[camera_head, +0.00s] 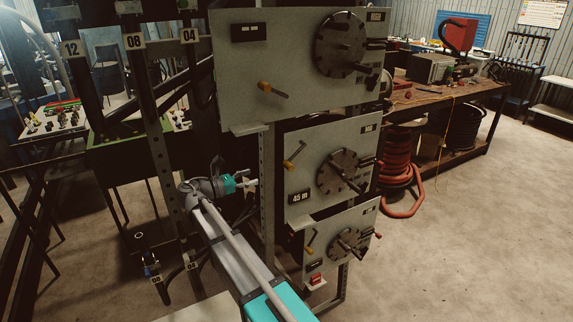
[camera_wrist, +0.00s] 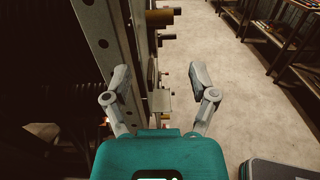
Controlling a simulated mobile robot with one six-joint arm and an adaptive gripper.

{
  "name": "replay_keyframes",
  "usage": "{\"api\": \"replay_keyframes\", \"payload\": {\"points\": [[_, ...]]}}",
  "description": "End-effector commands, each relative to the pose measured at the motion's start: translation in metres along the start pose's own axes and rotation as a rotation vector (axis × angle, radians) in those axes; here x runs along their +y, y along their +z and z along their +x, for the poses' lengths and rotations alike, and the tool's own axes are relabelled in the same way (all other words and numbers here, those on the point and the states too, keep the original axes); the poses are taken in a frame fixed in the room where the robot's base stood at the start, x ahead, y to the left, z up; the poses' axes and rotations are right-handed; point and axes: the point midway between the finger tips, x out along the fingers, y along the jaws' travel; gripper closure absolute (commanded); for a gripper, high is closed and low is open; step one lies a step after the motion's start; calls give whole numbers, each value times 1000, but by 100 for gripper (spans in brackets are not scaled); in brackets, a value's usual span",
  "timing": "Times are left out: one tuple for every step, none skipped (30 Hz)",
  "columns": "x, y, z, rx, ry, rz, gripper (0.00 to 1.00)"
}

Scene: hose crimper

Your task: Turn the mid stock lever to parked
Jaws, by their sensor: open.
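The middle grey panel (camera_head: 318,137) carries a small lever with a yellow grip (camera_head: 289,165) at its left side, lying on a slant from lower left to upper right. Beside it are a round dark disc with spokes (camera_head: 344,172) and a plate reading about "45 m" (camera_head: 299,197). My gripper (camera_head: 247,182) is left of this panel, apart from the lever. In the wrist view my gripper (camera_wrist: 160,84) has its two fingers spread wide with nothing between them. There the panels are seen nearly edge-on, and I cannot tell which protruding part is the middle lever.
Similar panels sit above (camera_head: 290,60) and below (camera_head: 335,225), each with a lever and disc. An upright perforated post (camera_head: 267,200) stands between my gripper and the middle panel. A workbench (camera_head: 450,95) and red coiled hose (camera_head: 397,160) are at right.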

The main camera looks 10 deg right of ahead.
Motion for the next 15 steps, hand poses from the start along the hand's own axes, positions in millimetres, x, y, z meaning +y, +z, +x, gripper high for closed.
{"api": "replay_keyframes", "payload": {"points": [[0,0,0,-2,0,-2,26],[0,0,0,-2,0,-2,26],[0,0,0,-2,0,-2,26],[0,0,0,-1,0,-2,26],[0,0,0,-1,0,-2,26],[0,0,0,-1,0,-1,26],[0,0,0,-1,0,-1,26],[0,0,0,0,0,-1,26],[0,0,0,0,0,-1,26],[0,0,0,0,0,0,26],[0,0,0,0,0,0,26],[0,0,1,0,0,0,26],[0,0,2,0,0,0,26],[0,0,3,0,0,0,26],[0,0,5,1,-1,0,26]]}}
